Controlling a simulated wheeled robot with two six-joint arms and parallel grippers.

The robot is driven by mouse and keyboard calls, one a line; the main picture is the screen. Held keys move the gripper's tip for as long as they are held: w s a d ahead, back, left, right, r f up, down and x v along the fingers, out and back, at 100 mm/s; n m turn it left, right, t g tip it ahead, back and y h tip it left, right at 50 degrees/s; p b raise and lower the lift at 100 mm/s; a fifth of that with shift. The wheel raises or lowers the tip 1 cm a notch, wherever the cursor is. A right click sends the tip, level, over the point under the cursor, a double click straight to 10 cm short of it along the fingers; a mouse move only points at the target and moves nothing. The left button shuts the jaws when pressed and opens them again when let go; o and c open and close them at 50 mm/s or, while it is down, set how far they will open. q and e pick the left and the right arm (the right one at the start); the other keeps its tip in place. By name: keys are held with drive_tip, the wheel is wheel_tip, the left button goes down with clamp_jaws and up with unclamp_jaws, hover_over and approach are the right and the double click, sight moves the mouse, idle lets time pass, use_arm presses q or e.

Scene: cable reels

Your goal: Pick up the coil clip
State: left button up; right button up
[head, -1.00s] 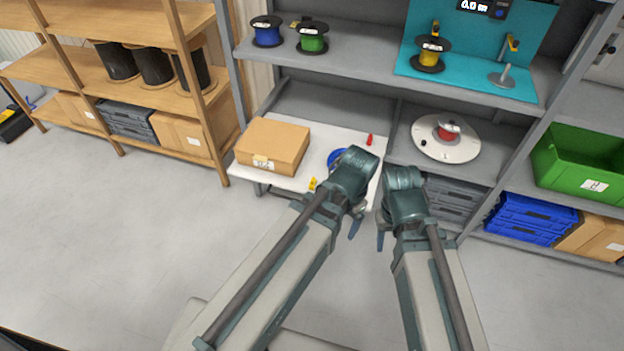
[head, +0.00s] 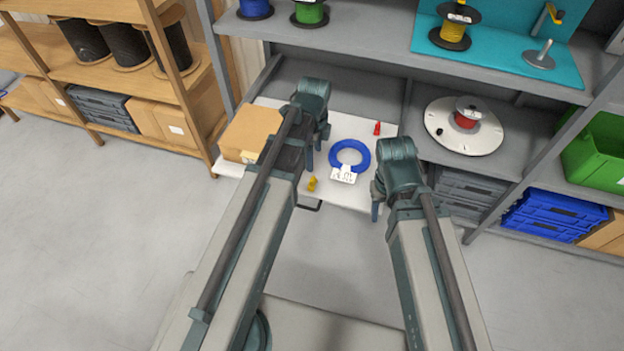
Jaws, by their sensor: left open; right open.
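A small yellow piece (head: 312,184) lies on the white pull-out board (head: 348,198), near its front edge. A small red piece (head: 377,129) lies further back on the board. I cannot tell from their shapes which one is the coil clip. A blue cable coil (head: 363,152) with a white tag (head: 343,175) lies between them. My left gripper (head: 317,150) is open and empty, pointing down just behind the yellow piece and left of the coil. My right gripper (head: 378,208) is open and empty at the board's right front; its fingers are partly hidden.
A cardboard box (head: 248,132) sits on the board's left. A white disc with a red reel (head: 465,125) is on the shelf to the right. Spools stand on the shelf above. Open floor lies in front.

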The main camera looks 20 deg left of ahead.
sight(313, 179)
use_arm(q)
wheel_tip(313, 179, down, 9)
drive_tip(key=b, duration=0.8)
drive_tip(key=shift+r, duration=0.15)
drive_tip(key=shift+b, duration=0.3)
drive_tip(key=f+b, duration=0.5)
drive_tip(key=shift+w+a+f, duration=0.15)
drive_tip(key=shift+w+a, duration=0.1)
drive_tip(key=shift+c, duration=0.3)
